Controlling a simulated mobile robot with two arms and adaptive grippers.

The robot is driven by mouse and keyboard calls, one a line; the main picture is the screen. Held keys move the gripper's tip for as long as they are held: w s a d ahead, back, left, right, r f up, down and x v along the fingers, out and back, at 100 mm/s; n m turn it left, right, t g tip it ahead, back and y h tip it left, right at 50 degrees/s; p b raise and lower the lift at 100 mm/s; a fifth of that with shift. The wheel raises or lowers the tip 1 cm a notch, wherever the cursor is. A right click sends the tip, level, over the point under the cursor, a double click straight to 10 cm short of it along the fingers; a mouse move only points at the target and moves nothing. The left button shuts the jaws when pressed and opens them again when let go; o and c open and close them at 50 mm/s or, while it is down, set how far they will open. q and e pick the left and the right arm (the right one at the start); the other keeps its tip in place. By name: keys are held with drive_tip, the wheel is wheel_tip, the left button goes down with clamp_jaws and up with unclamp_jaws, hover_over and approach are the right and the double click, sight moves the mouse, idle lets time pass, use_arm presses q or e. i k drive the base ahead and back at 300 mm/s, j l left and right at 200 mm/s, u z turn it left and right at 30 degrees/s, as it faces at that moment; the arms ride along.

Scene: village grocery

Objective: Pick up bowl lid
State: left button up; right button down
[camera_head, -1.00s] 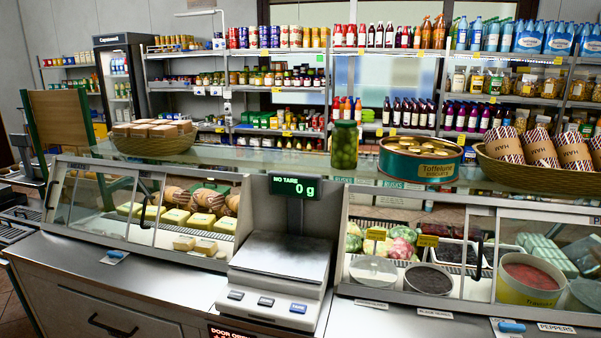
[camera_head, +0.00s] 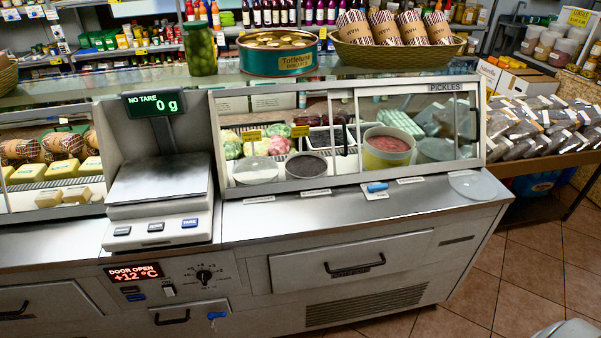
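A round, clear, flat lid (camera_head: 472,184) lies on the steel counter (camera_head: 345,205) near its right end, in front of the glass display case. Inside the case stand a tub with red contents (camera_head: 389,146), a bowl with dark contents (camera_head: 306,166), a bowl with a pale round top (camera_head: 255,171) and another pale round top (camera_head: 437,150). I cannot tell whether those pale tops are lids.
A scale (camera_head: 160,187) stands on the counter at left. A blue-handled item (camera_head: 377,187) and label cards lie along the case front. A glass jar (camera_head: 200,50), round tin (camera_head: 278,56) and basket (camera_head: 397,53) stand on top. Tiled floor (camera_head: 530,255) is clear at right.

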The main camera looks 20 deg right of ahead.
sight(472, 185)
drive_tip(key=z, duration=1.95)
drive_tip(key=i+l, duration=0.4)
drive_tip(key=z, duration=0.05)
